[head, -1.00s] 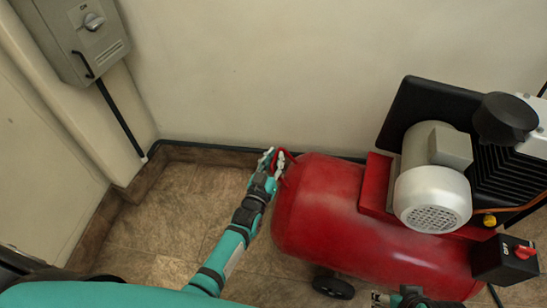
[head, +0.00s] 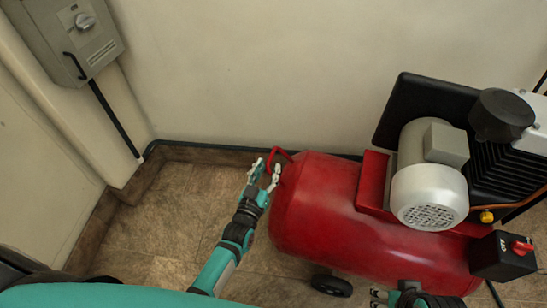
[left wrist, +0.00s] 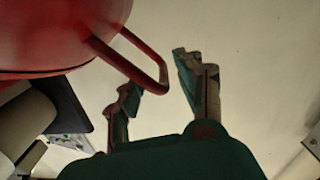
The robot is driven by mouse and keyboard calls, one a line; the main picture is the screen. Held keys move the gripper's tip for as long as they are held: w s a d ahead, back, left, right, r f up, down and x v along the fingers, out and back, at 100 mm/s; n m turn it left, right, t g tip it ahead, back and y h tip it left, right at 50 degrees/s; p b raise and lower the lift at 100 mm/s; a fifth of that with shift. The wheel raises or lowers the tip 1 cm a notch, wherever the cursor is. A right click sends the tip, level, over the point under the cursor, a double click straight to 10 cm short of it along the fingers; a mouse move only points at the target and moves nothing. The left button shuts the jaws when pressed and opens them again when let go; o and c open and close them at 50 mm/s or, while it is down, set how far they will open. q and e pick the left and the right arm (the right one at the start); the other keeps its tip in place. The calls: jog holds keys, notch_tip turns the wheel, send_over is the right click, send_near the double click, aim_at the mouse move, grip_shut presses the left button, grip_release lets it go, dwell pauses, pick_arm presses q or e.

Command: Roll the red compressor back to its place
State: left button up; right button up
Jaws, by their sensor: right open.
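The red compressor (head: 320,210) has a lying cylindrical tank with a grey motor (head: 428,190) on top. It stands on the tiled floor along the back wall. A bent red handle (head: 279,152) sticks out of its left end; it also shows in the left wrist view (left wrist: 150,75). My left gripper (head: 266,168) is at the tank's left end beside the handle, with its fingers spread. In the left wrist view the handle's end lies near the fingertips, not clamped. My right gripper (head: 377,297) is open at the tank's front, partly cut off by the bottom edge.
A black wheel (head: 331,285) shows under the tank. A black switch box (head: 502,256) with a red knob sits at its right end. A grey wall box (head: 72,35) hangs at upper left. Tiled floor (head: 155,220) left of the compressor is free.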

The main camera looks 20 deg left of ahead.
pick_arm(q)
jog(key=s+r, duration=0.1)
jog(key=s, duration=0.7)
jog(key=shift+a, duration=0.15)
pick_arm(e)
jog(key=shift+s+r, duration=0.1)
jog(key=shift+s, duration=0.2)
